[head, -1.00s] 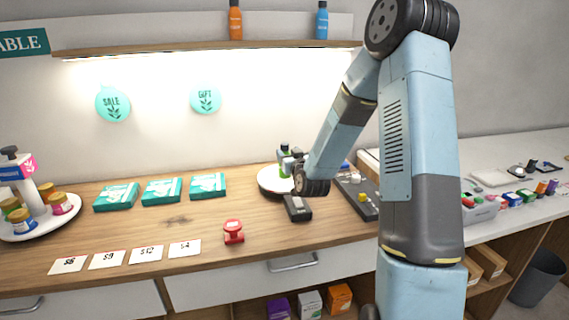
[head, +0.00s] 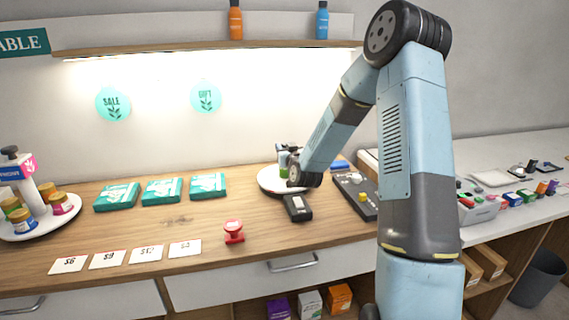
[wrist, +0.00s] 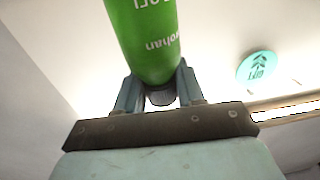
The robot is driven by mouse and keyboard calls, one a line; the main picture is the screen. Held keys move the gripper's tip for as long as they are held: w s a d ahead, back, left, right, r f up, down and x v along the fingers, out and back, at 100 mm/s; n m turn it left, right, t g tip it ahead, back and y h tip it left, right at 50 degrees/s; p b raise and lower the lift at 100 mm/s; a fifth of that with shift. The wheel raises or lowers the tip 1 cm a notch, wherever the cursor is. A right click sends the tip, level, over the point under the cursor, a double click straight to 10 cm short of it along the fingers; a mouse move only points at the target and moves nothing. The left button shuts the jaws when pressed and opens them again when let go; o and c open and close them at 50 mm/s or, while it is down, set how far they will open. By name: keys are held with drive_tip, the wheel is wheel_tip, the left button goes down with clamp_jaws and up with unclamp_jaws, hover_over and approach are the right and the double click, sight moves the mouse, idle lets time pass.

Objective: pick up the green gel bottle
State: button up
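The green gel bottle (head: 283,159) stands on a round white tray (head: 268,182) on the wooden counter, mostly hidden behind my gripper in the head view. In the wrist view the bottle (wrist: 150,35) shows large, upside down, with pale lettering and a dark cap. My gripper (wrist: 161,92) has its fingers apart, one on each side of the cap, with gaps beside it. The bottle's body covers the fingertips, so contact there is hidden. In the head view my gripper (head: 291,172) is over the tray.
A dark card terminal (head: 297,208) lies in front of the tray. A dark tray (head: 357,196) is to the right. A red stamp (head: 233,231), teal boxes (head: 162,191) and price cards stand left. A shelf (head: 200,47) with an orange and a blue bottle is above.

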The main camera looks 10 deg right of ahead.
clamp_jaws()
idle(0.3)
